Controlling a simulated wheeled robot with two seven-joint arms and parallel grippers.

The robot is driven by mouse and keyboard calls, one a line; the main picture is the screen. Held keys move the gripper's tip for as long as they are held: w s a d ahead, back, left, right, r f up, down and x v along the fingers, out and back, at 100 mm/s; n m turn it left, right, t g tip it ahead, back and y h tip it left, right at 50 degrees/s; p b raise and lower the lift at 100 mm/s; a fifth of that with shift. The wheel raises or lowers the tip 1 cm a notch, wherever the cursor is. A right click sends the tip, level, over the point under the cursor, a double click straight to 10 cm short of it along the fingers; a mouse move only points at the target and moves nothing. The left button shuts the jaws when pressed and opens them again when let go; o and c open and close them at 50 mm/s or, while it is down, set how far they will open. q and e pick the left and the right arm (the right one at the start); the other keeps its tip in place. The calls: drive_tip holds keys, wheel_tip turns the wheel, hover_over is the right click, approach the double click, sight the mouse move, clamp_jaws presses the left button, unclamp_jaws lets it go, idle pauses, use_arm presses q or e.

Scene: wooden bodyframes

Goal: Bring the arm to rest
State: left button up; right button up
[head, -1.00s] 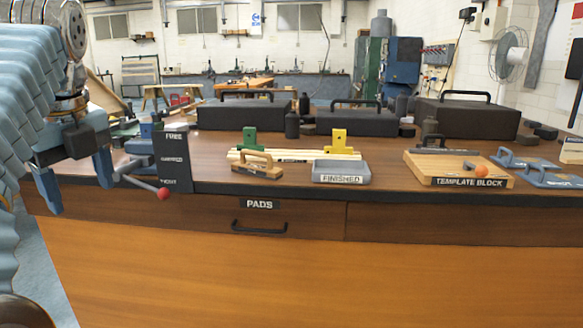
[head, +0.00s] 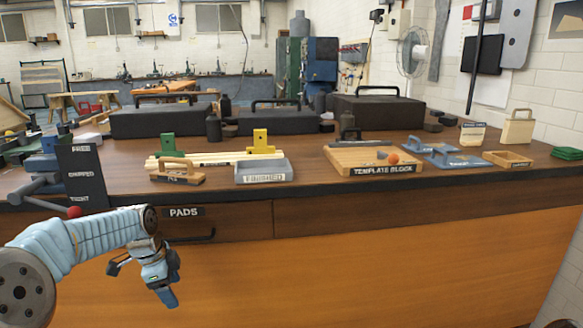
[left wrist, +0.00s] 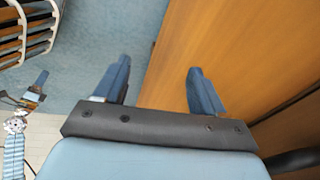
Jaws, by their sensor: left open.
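My left arm comes in from the left in the head view, in front of the workbench (head: 400,240). Its gripper (head: 160,285) hangs below the bench top, in front of the drawer side, and points down. In the left wrist view the two blue fingers of this gripper (left wrist: 155,88) stand well apart with nothing between them. The bench's wooden front (left wrist: 245,45) is on the right there, and blue-grey floor (left wrist: 105,30) is on the left. My right gripper cannot be made out in the head view.
On the bench top stand a vise (head: 40,175) with a red-knobbed handle, a small wooden block with a handle (head: 177,172), a grey FINISHED tray (head: 263,173) and the template block (head: 372,160). The PADS drawer handle (head: 200,236) juts out near my left arm.

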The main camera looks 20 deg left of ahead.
use_arm(q)
drive_tip(key=d+f+n+h, duration=0.3)
drive_tip(key=d+f+n, duration=0.2)
drive_tip(key=d+f, duration=1.4)
drive_tip(key=s+d+f+n+g, duration=0.1)
drive_tip(key=s+d+f+n, duration=0.3)
drive_tip(key=s+d+f, duration=0.3)
drive_tip(key=s+d+f+n, duration=0.4)
drive_tip(key=s+d+f, duration=0.3)
drive_tip(key=s, duration=0.4)
drive_tip(key=shift+f+n+g, duration=0.3)
drive_tip(key=shift+f+g, duration=0.1)
drive_tip(key=shift+f, duration=0.05)
